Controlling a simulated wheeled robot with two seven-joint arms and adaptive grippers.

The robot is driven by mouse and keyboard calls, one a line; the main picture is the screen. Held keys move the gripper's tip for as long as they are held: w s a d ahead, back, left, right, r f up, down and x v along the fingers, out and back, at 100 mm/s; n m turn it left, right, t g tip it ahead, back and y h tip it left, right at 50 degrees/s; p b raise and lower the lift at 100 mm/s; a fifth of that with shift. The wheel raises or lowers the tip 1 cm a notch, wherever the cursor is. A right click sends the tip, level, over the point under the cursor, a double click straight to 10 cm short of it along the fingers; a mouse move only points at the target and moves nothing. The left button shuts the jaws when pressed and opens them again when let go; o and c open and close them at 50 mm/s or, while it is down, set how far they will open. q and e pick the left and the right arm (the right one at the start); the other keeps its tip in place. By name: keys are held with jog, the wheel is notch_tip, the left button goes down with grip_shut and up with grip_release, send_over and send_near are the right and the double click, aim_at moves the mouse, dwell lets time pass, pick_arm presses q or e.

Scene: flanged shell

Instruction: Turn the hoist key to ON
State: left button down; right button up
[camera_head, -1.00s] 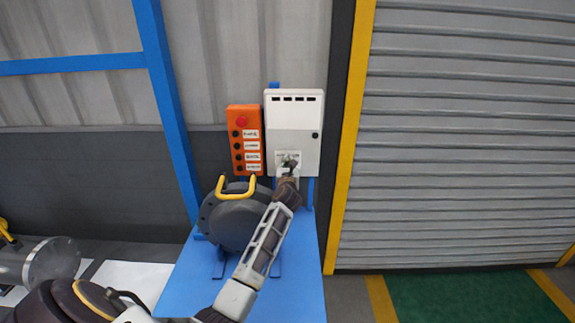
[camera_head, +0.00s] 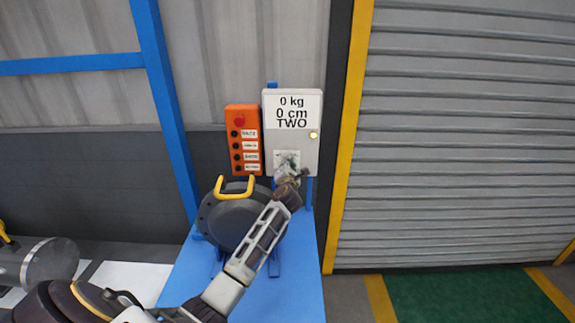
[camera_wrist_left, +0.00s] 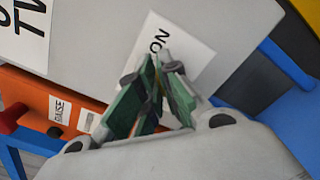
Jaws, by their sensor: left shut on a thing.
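My left gripper (camera_head: 287,166) is at the key plate low on the box. In the left wrist view, the green-padded fingers (camera_wrist_left: 158,92) are pinched together in front of the white key plate (camera_wrist_left: 187,45), where "ON" is legible. The left gripper is shut on the hoist key, which is mostly hidden between the fingers. My right gripper is not in view.
An orange button box (camera_head: 244,140) with a red button is left of the white box. A dark round part with a yellow handle (camera_head: 236,189) stands on the blue table (camera_head: 298,290), close to my left arm. A shutter door (camera_head: 460,140) is at right.

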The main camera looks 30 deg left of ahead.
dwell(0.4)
pick_arm(q)
jog(key=c, duration=1.6)
grip_release()
jog(key=shift+c, duration=0.2)
jog(key=shift+s, duration=0.1)
jog(key=v, duration=1.2)
jog(key=shift+f, duration=0.1)
